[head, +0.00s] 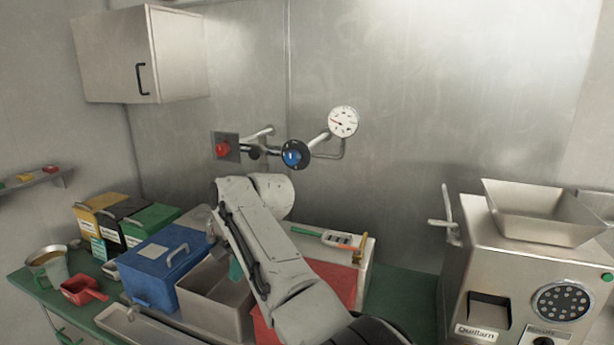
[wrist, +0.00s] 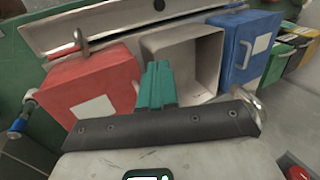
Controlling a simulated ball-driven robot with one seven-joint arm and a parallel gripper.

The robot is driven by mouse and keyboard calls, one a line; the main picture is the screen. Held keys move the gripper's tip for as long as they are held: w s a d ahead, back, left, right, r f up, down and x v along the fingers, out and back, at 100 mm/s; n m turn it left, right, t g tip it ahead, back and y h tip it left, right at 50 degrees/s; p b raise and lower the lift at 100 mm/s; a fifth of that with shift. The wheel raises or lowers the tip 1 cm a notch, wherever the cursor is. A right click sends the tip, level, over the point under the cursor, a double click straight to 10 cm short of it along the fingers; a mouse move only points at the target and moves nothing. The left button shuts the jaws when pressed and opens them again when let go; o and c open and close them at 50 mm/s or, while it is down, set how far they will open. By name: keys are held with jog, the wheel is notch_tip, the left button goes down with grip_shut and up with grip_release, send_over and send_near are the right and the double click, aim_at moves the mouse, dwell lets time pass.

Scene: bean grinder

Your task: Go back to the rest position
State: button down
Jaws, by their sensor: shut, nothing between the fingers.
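My gripper (wrist: 157,84) shows in the wrist view with its two teal fingers pressed together and nothing between them. It hangs in front of an open, empty-looking beige bin (wrist: 208,45). In the head view my arm reaches over the counter, and only a small teal part of the gripper (head: 236,270) shows beside the arm, above the bin (head: 212,300). The rest of the gripper is hidden behind the arm.
A blue box (head: 160,262) stands left of the bin and a red box (wrist: 92,82) on its other side. The grinder (head: 520,270) stands right. A blue-knobbed valve (head: 293,154), gauge (head: 343,121) and red knob (head: 222,150) are on the back wall. A cabinet (head: 120,60) hangs upper left.

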jog(key=s+d+f+n+b, duration=0.1)
jog(key=s+d+f, duration=0.25)
jog(key=f, duration=0.45)
jog(key=s+d+f+n, duration=0.1)
jog(key=s+d+f, duration=0.1)
jog(key=d+f, duration=0.45)
jog(key=shift+n+h, duration=0.4)
jog(key=shift+h, duration=0.4)
jog(key=s+d+f, duration=0.8)
jog(key=f, duration=0.1)
jog(key=s+d+f+b, duration=0.1)
jog(key=s+d+f, duration=0.2)
jog(key=s+f, duration=0.1)
jog(key=shift+d+f, duration=0.35)
jog(key=shift+d, duration=0.05)
jog(key=s+d+h, duration=0.1)
jog(key=s+d, duration=0.5)
jog(key=s, duration=0.4)
jog(key=s+d+h+b, duration=0.1)
jog(key=s+d, duration=0.6)
jog(key=s, duration=0.4)
jog(key=s+d+h, duration=0.1)
jog(key=s+d, duration=0.6)
jog(key=s, duration=0.3)
jog(key=shift+s+f+g, duration=0.15)
jog(key=shift+f+g, duration=0.15)
